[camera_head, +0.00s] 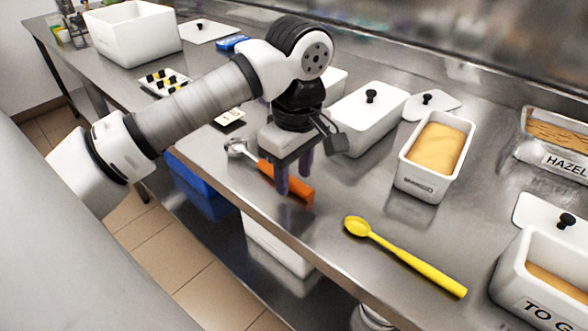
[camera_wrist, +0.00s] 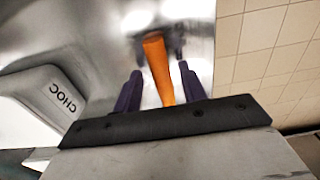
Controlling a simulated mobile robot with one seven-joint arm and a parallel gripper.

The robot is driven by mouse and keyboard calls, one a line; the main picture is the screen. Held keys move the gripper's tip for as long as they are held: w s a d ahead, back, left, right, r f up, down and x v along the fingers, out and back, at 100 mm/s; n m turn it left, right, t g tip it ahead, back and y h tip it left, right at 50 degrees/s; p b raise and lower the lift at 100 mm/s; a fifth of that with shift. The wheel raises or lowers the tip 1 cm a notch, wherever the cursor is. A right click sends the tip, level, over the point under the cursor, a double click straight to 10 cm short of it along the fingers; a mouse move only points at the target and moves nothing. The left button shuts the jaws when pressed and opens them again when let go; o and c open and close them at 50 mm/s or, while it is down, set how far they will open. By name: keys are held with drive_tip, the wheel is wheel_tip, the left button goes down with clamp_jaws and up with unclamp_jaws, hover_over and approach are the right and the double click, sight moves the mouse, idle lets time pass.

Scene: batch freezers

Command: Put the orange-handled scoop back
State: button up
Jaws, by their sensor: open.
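The orange-handled scoop (camera_head: 294,187) lies on the steel counter near its front edge, its metal bowl (camera_head: 237,147) pointing to the back left. My gripper (camera_head: 292,190) is above the orange handle with its fingers pointing down. In the wrist view the handle (camera_wrist: 158,68) runs between the two dark purple fingers of my gripper (camera_wrist: 157,88), with a gap on each side. The jaws are open.
A yellow spoon (camera_head: 405,257) lies to the right on the counter (camera_head: 330,265). A lidded white tub (camera_head: 368,118) stands behind my gripper; a tub of tan ice cream (camera_head: 437,150) is to its right. A white tub marked CHOC (camera_wrist: 50,98) is at left in the wrist view.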

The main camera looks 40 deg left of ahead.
wheel_tip(320, 180, up, 12)
drive_tip(key=shift+d+r+p, duration=0.15)
drive_tip(key=shift+d+p, duration=0.05)
drive_tip(key=shift+p, duration=0.2)
